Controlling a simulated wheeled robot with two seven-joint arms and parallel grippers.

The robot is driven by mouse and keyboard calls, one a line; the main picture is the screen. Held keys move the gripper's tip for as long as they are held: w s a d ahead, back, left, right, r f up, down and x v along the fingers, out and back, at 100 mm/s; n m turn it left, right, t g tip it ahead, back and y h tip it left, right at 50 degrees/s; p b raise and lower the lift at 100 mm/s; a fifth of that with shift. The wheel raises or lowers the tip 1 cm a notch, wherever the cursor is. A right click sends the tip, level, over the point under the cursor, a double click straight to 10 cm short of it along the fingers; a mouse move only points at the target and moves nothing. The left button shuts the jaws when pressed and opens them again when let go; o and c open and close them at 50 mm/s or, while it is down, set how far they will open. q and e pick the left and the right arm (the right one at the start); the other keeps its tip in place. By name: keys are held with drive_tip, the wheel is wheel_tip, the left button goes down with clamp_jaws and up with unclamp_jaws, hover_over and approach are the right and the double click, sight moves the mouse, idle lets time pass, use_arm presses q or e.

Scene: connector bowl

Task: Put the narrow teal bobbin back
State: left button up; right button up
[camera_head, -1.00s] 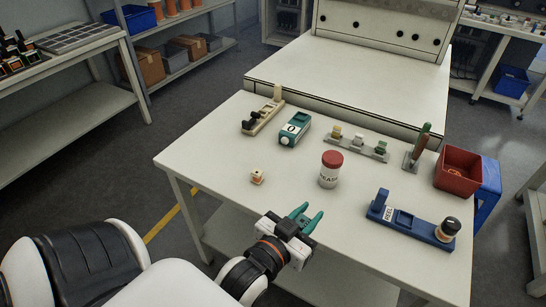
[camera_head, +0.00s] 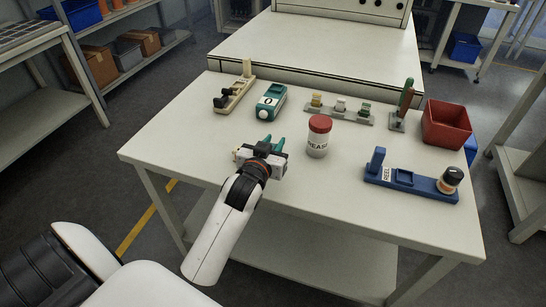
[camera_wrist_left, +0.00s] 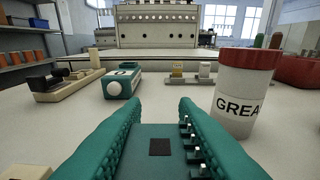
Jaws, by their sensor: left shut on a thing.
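The narrow teal bobbin (camera_wrist_left: 158,150) lies between the teal fingers of my left gripper in the left wrist view. It has a dark square opening and a row of silver pins along its right side. My left gripper (camera_head: 273,146) is shut on it, above the table and left of the grease jar. In the head view the bobbin is hard to tell from the teal fingers. A rack (camera_head: 338,115) with small yellow, white and green pieces stands farther back; it also shows in the left wrist view (camera_wrist_left: 190,78). My right gripper is in neither view.
The red-lidded grease jar (camera_head: 317,140) stands close right of the gripper. A teal box (camera_head: 271,101) and a cream fixture (camera_head: 236,92) stand behind. A blue reel fixture (camera_head: 420,183) and red bin (camera_head: 446,124) are at right. A cream block (camera_wrist_left: 25,172) is near left.

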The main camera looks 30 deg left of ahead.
use_arm(q)
wheel_tip(320, 180, down, 3)
drive_tip(key=shift+r, duration=0.1)
drive_tip(key=shift+f+b, duration=0.3)
drive_tip(key=shift+f, duration=0.1)
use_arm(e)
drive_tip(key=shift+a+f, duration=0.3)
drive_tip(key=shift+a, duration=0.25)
use_arm(q)
drive_tip(key=shift+f, duration=0.1)
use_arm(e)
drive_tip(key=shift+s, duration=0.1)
use_arm(q)
drive_tip(key=o, duration=0.9)
drive_tip(key=shift+o, duration=0.2)
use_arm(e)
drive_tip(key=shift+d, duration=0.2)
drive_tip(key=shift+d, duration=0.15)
use_arm(q)
drive_tip(key=shift+s+d, duration=0.1)
drive_tip(key=shift+s, duration=0.2)
drive_tip(key=v, duration=1.1)
drive_tip(key=shift+s, duration=0.2)
